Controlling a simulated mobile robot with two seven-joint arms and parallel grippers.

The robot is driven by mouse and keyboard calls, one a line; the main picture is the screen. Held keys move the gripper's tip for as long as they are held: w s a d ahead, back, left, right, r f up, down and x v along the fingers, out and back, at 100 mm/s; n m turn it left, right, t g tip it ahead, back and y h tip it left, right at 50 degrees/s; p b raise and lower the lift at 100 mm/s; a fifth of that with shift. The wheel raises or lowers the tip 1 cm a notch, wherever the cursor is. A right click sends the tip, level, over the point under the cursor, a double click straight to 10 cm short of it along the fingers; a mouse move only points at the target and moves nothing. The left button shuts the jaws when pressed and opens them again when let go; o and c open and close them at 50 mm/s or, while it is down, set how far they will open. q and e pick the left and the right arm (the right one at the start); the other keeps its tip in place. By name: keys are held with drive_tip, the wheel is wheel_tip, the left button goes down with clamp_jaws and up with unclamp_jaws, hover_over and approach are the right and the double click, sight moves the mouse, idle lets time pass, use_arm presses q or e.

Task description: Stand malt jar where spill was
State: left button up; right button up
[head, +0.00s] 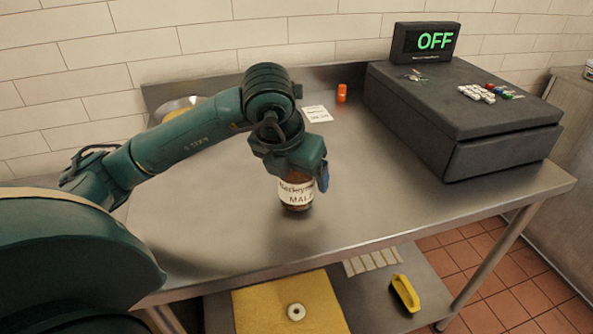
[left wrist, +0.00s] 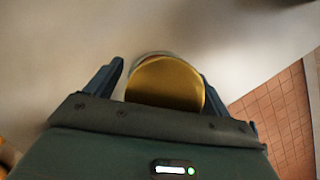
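The malt jar (head: 297,193), brown with a cream label, appears upright on the steel table (head: 220,225). My left gripper (head: 300,180) is above and around the jar's upper part, one blue finger showing at its right side. In the left wrist view the jar's gold lid (left wrist: 165,84) sits between the two fingers of my left gripper (left wrist: 162,70). The lid is close to the right finger, with a small gap at the left one. Whether the fingers press on the jar is unclear. No spill is visible on the bare steel. My right gripper is not in view.
A dark box (head: 465,115) with an OFF display (head: 425,43) fills the right back. An orange bottle (head: 342,93), white card (head: 318,114) and metal bowl (head: 180,105) stand behind. The table's front is clear.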

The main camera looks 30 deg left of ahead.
use_arm(q)
drive_tip(key=shift+r, duration=0.4)
drive_tip(key=p+v, duration=0.2)
drive_tip(key=v, duration=0.9)
drive_tip(key=shift+s+r+p, duration=0.15)
drive_tip(key=shift+r+p, duration=0.1)
drive_tip(key=shift+p, duration=0.05)
